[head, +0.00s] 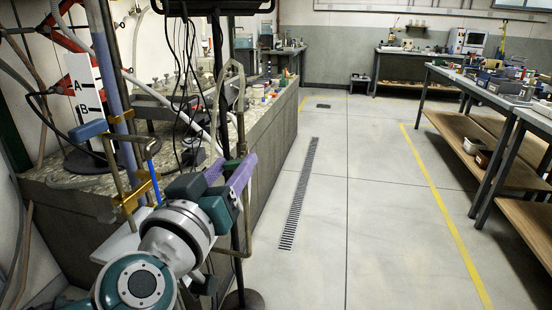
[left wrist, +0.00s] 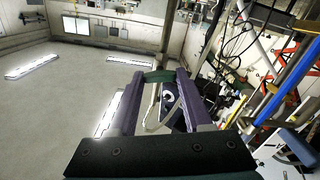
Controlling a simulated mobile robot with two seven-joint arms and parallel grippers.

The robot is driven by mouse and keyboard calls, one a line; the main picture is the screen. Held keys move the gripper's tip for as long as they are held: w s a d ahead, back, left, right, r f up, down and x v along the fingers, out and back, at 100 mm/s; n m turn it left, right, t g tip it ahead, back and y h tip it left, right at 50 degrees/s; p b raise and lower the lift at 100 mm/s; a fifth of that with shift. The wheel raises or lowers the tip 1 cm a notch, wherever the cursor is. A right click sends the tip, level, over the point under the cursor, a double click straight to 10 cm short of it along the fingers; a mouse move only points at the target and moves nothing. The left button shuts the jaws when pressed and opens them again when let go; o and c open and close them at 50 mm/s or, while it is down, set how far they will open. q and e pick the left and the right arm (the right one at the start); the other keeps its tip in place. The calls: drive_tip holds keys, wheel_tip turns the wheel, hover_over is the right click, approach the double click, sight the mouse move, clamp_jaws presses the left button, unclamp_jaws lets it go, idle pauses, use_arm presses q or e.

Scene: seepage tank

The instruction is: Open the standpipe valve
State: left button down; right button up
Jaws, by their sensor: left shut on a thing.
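My left gripper (head: 236,163) has purple fingers and is at the lower left of the head view. It is shut on a small green piece (head: 231,166), which looks like a valve handle. In the left wrist view the green piece (left wrist: 160,76) spans between the fingertips of the gripper (left wrist: 161,80). A beige bent pipe (head: 247,215) runs down beside the fingers; it also shows in the left wrist view (left wrist: 152,115). How the handle joins the pipe is hidden by the fingers. My right gripper is not in view.
A dark pole and hanging cables (head: 187,75) are close to the gripper. The tank bench (head: 275,130) lies behind. The floor (head: 370,190) to the right is clear up to the workbenches.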

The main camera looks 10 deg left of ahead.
use_arm(q)
drive_tip(key=n, duration=0.4)
drive_tip(key=shift+n, duration=0.3)
drive_tip(key=n+b, duration=0.1)
drive_tip(key=n, duration=0.2)
drive_tip(key=shift+n, duration=0.3)
drive_tip(key=n, duration=0.4)
drive_tip(key=shift+f+b, duration=0.15)
drive_tip(key=shift+b, duration=0.25)
drive_tip(key=shift+a+n, duration=0.1)
drive_tip(key=shift+n, duration=1.7)
drive_tip(key=shift+c, duration=1.6)
unclamp_jaws()
